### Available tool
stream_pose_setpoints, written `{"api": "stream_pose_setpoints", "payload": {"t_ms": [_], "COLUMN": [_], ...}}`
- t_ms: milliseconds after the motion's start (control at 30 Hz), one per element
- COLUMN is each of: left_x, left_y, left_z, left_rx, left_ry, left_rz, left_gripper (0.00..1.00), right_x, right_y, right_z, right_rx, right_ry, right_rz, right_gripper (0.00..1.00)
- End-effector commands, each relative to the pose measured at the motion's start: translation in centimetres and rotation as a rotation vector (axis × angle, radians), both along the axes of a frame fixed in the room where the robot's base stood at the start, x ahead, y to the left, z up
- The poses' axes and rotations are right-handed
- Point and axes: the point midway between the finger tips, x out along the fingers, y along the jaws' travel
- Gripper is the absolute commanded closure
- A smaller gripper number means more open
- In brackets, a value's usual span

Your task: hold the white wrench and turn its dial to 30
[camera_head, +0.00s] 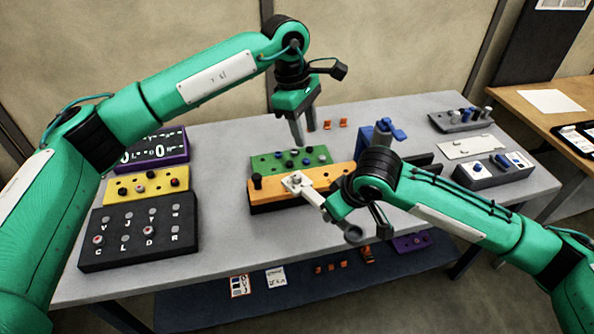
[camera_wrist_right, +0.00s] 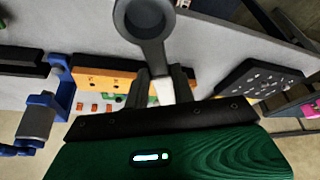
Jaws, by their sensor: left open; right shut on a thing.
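The white wrench (camera_head: 312,196) shows in the head view in front of the orange block, slanting down to the right, with a pale square piece at its upper end. A grey ring (camera_head: 353,234) is at its lower end. My right gripper (camera_wrist_right: 163,82) is shut on the wrench; in the right wrist view its white handle (camera_wrist_right: 165,94) sits between the fingers and the grey ring stands beyond them. My left gripper (camera_head: 305,132) is open and empty, pointing down above the back of the green block. I cannot read any dial number.
An orange block (camera_head: 270,187) and a green block (camera_head: 262,162) with knobs stand mid-table. Black (camera_head: 115,257), yellow (camera_head: 118,189) and purple (camera_head: 178,151) boxes stand at left. A blue fixture (camera_head: 384,130) is behind my right arm. Grey boxes (camera_head: 500,178) stand at right.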

Motion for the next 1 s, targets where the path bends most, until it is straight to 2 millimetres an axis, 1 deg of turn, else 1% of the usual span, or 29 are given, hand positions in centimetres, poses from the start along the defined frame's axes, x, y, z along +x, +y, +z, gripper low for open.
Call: {"api": "stream_pose_setpoints", "payload": {"t_ms": [33,133,267,367,467,800,900,1000], "left_x": [-0.2,-0.4,-0.4,-0.5,-0.5,-0.5,-0.5,-0.4], "left_y": [0.4,1.1,1.6,1.7,1.7,1.7,1.7,1.7], "left_z": [-0.3,-0.8,-1.3,-2.1,-3.6,-10.2,-11.6,-12.5], "left_rx": [0.06,0.145,0.199,0.208,0.207,0.204,0.204,0.203], "left_ry": [-0.016,-0.036,-0.046,-0.046,-0.045,-0.044,-0.044,-0.045], "left_rz": [-0.032,-0.075,-0.1,-0.104,-0.105,-0.103,-0.102,-0.101], "left_gripper": [0.59,0.59,0.59,0.59,0.59,0.59,0.59,0.59], "right_x": [0.0,0.0,0.0,0.0,0.0,0.0,0.0,0.0], "right_y": [0.0,0.0,0.0,0.0,0.0,0.0,0.0,0.0], "right_z": [0.1,0.1,0.1,0.1,0.1,0.1,0.1,0.1], "right_rx": [0.001,0.002,0.002,0.001,0.001,0.002,0.002,0.001], "right_ry": [-0.001,-0.002,-0.002,-0.001,-0.001,-0.002,-0.002,-0.001], "right_rz": [0.0,0.0,0.0,0.0,0.0,0.0,0.0,0.0], "right_gripper": [1.0,1.0,1.0,1.0,1.0,1.0,1.0,1.0]}}
